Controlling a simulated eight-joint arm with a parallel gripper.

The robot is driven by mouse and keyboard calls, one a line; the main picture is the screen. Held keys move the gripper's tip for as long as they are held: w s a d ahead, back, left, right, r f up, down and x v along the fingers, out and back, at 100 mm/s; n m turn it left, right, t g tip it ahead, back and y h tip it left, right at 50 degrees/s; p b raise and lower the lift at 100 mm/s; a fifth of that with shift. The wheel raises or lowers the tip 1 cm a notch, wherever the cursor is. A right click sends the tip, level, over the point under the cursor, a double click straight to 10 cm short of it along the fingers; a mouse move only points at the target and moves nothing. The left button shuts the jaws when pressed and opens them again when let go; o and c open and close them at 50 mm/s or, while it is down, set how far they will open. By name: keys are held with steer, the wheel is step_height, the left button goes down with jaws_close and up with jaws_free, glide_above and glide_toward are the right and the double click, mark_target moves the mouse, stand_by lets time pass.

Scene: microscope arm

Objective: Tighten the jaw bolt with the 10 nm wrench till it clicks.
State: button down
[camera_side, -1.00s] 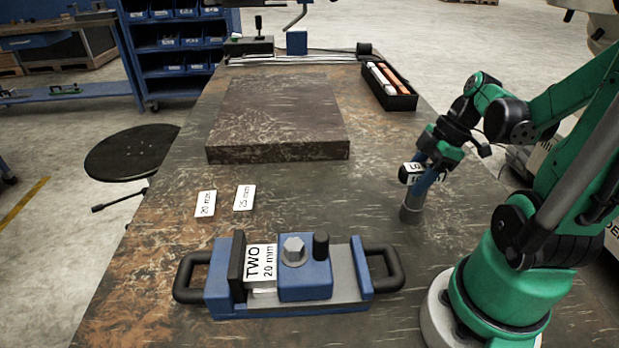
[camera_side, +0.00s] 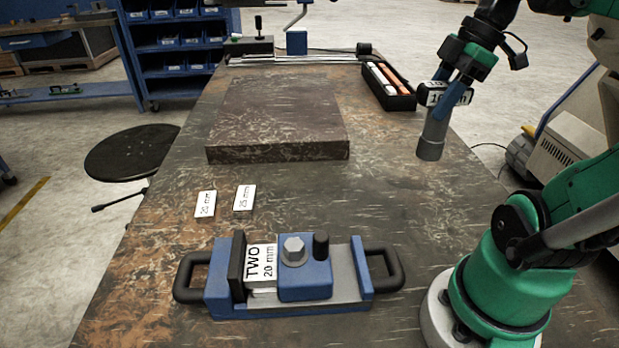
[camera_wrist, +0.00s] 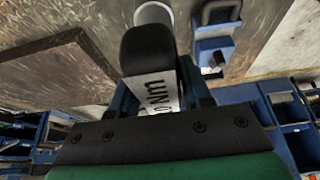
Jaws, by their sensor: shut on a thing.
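The wrench (camera_side: 434,134) is a short upright tool with a grey socket end and a black head with a white label, partly readable as 10. My gripper (camera_side: 452,92) is shut on it and holds it tilted slightly, above the right side of the table. In the wrist view the wrench (camera_wrist: 150,60) lies between the fingers, its label ending in "0 Nm". The jaw bolt (camera_side: 294,249) is a grey hex head on the blue block of the vise (camera_side: 335,290) at the front. The wrench is well apart from the bolt. The vise also shows in the wrist view (camera_wrist: 210,30).
A black knob (camera_side: 321,246) stands beside the bolt. A label reading TWO 20 mm (camera_side: 261,264) sits in the vise. Two cards (camera_side: 205,204) (camera_side: 244,198) lie behind it. A dark stone slab (camera_side: 278,151) and a black tray (camera_side: 402,101) are farther back.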

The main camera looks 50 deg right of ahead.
step_height(320, 180, up, 5)
steer(key=shift+r, duration=0.1)
steer(key=shift+w+a+r, duration=0.1)
steer(key=shift+w+r, duration=0.05)
steer(key=shift+r, duration=0.05)
steer(key=w+a+f+n+g, duration=0.1)
steer(key=a+n, duration=0.5)
steer(key=a, duration=0.6)
steer(key=w+a+f+n+g+y, duration=0.1)
steer(key=a+n, duration=0.5)
steer(key=a, duration=0.6)
steer(key=shift+w+a+f+g, duration=0.25)
steer(key=shift+w+f+g, duration=0.55)
steer(key=shift+w+g, duration=0.7)
steer(key=shift+w+t, duration=0.25)
steer(key=shift+t, duration=0.05)
steer(key=shift+f, duration=2.55)
steer(key=shift+f, duration=1.6)
